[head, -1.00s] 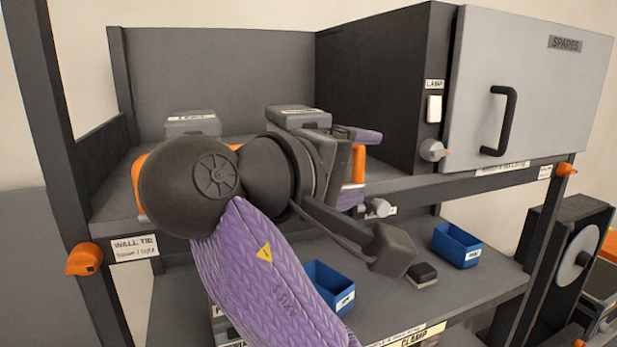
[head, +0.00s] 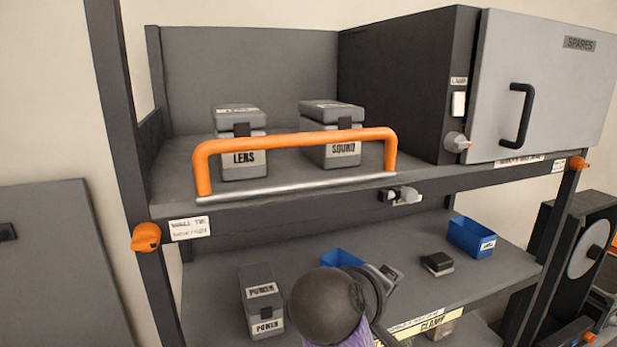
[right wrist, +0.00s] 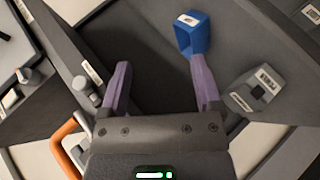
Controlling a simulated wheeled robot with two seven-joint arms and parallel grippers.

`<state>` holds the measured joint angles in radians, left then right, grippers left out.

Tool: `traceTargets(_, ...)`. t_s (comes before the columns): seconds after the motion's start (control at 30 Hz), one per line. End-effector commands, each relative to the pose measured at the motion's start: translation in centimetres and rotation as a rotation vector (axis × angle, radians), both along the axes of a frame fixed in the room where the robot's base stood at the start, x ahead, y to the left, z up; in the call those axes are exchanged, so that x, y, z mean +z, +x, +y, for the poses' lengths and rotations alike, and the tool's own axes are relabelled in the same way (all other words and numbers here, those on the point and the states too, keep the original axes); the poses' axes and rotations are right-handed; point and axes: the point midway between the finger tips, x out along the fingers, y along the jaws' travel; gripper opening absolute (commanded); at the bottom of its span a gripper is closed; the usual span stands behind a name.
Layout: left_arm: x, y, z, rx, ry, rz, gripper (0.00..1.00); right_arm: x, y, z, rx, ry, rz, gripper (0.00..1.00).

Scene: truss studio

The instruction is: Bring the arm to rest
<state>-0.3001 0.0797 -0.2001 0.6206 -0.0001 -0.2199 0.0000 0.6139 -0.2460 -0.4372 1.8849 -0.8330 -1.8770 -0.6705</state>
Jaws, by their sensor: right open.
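My right arm shows in the head view as a dark round joint with a purple sleeve, low in front of the lower shelf (head: 400,240). Its right gripper (head: 392,274) is mostly hidden behind the wrist there. In the right wrist view the two purple fingers of the right gripper (right wrist: 160,72) stand wide apart with nothing between them. A blue bin (right wrist: 194,36) lies beyond the fingertip on the right. My left gripper is not in view.
An orange handle (head: 295,140) fronts the upper shelf, before the LENS (head: 241,158) and SOUND (head: 330,152) cases. A POWER case (head: 262,305), blue bins (head: 470,236) and a small dark block (head: 437,262) sit on the lower shelf. The SPARES cabinet (head: 560,90) is shut.

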Motion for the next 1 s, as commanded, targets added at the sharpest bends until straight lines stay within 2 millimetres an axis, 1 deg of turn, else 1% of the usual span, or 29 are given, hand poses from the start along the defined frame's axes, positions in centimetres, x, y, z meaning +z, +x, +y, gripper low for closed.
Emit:
traceTargets(0.03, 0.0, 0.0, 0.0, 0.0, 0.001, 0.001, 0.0, -2.8, -0.7, -0.6, -0.003, 0.055, 0.034, 0.82)
traceTargets(0.07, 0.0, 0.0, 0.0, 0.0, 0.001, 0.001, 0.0, -4.5, -1.2, -1.0, -0.007, 0.096, 0.053, 0.82)
traceTargets(0.1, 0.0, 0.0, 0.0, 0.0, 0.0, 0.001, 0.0, -6.9, -2.1, -1.5, -0.014, 0.154, 0.079, 0.82)
traceTargets(0.17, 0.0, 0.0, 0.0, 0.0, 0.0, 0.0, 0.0, -10.4, -3.9, -2.3, -0.033, 0.246, 0.117, 0.82)
traceTargets(0.2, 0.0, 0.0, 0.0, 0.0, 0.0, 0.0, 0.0, -12.7, -5.5, -2.9, -0.051, 0.309, 0.143, 0.82)
traceTargets(0.27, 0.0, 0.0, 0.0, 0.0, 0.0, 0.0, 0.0, -15.5, -7.9, -3.5, -0.081, 0.399, 0.178, 0.82)
traceTargets(0.3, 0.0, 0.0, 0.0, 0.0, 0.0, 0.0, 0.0, -17.1, -9.7, -3.9, -0.104, 0.453, 0.2, 0.82)
traceTargets(0.37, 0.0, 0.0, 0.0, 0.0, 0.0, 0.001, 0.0, -18.9, -12.2, -4.4, -0.138, 0.527, 0.227, 0.82)
traceTargets(0.4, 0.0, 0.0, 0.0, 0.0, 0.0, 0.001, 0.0, -19.9, -13.8, -4.7, -0.16, 0.572, 0.246, 0.82)
traceTargets(0.47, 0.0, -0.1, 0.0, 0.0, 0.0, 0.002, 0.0, -21.0, -16.1, -5.0, -0.193, 0.632, 0.271, 0.82)
traceTargets(0.5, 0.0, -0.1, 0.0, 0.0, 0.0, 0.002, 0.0, -21.5, -17.6, -5.1, -0.215, 0.671, 0.288, 0.82)
traceTargets(0.57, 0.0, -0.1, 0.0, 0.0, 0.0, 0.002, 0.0, -22.1, -19.8, -5.3, -0.248, 0.725, 0.311, 0.82)
traceTargets(0.6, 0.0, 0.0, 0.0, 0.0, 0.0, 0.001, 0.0, -22.4, -21.3, -5.4, -0.269, 0.758, 0.328, 0.82)
traceTargets(0.67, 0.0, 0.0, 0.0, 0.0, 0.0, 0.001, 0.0, -22.6, -23.3, -5.4, -0.301, 0.807, 0.352, 0.82)
traceTargets(0.7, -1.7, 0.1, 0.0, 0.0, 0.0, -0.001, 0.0, -25.2, -22.9, -5.3, -0.304, 0.81, 0.355, 0.82)
traceTargets(0.77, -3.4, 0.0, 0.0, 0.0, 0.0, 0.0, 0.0, -28.5, -22.5, -5.3, -0.308, 0.805, 0.364, 0.82)
traceTargets(0.8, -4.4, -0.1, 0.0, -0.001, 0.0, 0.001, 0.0, -30.6, -22.4, -5.3, -0.308, 0.803, 0.369, 0.82)
traceTargets(0.87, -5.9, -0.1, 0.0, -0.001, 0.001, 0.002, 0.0, -33.7, -22.3, -5.2, -0.312, 0.799, 0.381, 0.82)
traceTargets(0.9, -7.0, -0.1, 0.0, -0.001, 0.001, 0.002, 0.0, -35.9, -22.2, -5.2, -0.313, 0.797, 0.387, 0.82)
traceTargets(0.97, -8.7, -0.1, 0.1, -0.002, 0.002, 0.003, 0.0, -39.4, -22.2, -5.2, -0.316, 0.793, 0.397, 0.82)
traceTargets(1.0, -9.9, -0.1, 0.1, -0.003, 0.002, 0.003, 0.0, -42.0, -22.4, -5.3, -0.318, 0.79, 0.406, 0.82)
